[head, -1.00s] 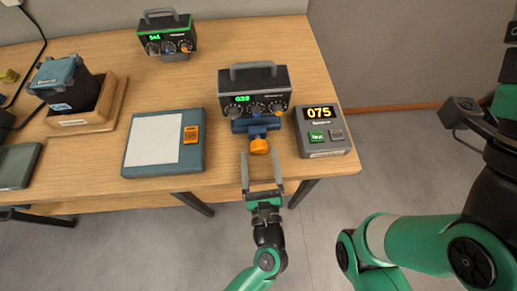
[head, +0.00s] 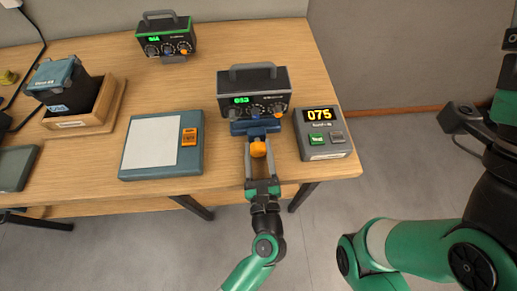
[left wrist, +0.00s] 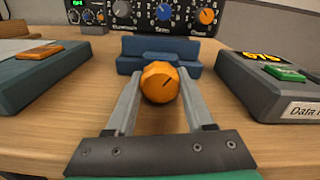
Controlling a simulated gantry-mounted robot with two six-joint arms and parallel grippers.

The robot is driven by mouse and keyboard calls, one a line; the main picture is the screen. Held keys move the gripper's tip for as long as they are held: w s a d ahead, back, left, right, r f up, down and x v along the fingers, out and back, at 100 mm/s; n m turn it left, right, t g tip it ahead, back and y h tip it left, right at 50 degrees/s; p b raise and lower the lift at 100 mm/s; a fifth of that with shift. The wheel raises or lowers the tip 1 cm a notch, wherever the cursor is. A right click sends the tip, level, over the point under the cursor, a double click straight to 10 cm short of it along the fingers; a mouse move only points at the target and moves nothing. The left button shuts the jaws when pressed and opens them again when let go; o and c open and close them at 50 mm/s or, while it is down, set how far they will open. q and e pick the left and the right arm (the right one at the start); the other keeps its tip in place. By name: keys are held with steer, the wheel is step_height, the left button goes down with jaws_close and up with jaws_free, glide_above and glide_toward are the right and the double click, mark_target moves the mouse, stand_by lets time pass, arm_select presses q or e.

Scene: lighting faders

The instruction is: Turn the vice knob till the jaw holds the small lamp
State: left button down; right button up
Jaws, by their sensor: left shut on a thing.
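The orange knob (head: 258,149) sits at the front of the blue vice (head: 254,126) near the table's front edge. My left gripper (head: 258,152) is shut on the knob, one finger on each side; the left wrist view also shows the knob (left wrist: 160,82) between the fingers, with the blue vice (left wrist: 160,52) behind. A dark box (head: 253,91) with a handle, dials and a green readout stands directly behind the vice. I cannot make out a separate small lamp or whether the jaw touches anything. My right gripper is not in view.
A grey box (head: 324,134) reading 075, with green and grey buttons, stands right of the vice. A blue-grey pad (head: 198,158) with an orange button lies left. A second dial box (head: 166,37) stands at the back; a wooden tray (head: 98,122) holds a dark blue-topped thing.

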arm_select(q)
steer(key=shift+r+m+p, duration=0.15)
steer(key=shift+m+p, duration=0.35)
steer(key=shift+p, duration=0.25)
steer(key=shift+m+p, duration=1.05)
steer(key=shift+m, duration=0.05)
steer(key=shift+m+p, duration=1.3)
steer(key=shift+m, duration=0.5)
steer(key=shift+c, duration=1.4)
jaws_free()
steer(key=shift+a+f, duration=0.1)
steer(key=shift+f, duration=0.1)
steer(key=shift+f, duration=0.1)
